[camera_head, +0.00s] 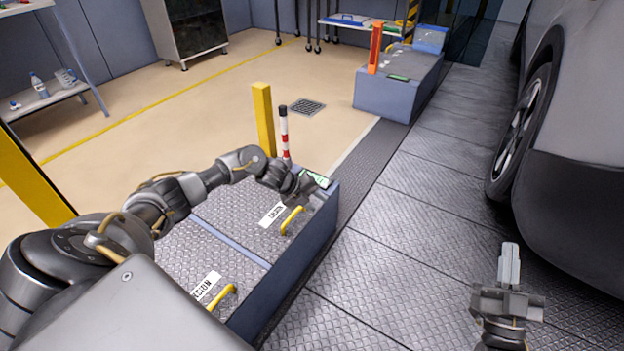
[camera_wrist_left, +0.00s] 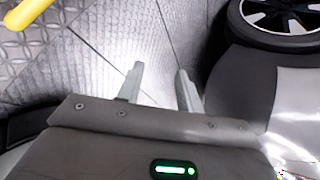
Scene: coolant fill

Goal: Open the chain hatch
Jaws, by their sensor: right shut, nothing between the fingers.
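Two flush, closed tread-plate hatches with yellow handles top the low grey box. The far hatch (camera_head: 238,205) has a small label that I cannot read surely; its yellow handle (camera_head: 291,220) stands near its right edge. The near hatch (camera_head: 185,255) has a label ending in "SSION" and its own yellow handle (camera_head: 221,297). My left gripper (camera_head: 304,190) is just above and beyond the far handle. In the left wrist view its fingers (camera_wrist_left: 158,82) are apart and empty, with a yellow handle (camera_wrist_left: 27,12) outside them at upper left. My right gripper (camera_head: 509,264) is shut and empty over the floor.
A grey car (camera_head: 580,190) stands at right, its wheel (camera_head: 522,125) near the walkway. A yellow post (camera_head: 263,120) and a red-white post (camera_head: 284,135) stand behind the box. Another low box (camera_head: 385,95) is farther back. The tread-plate floor (camera_head: 400,255) between is clear.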

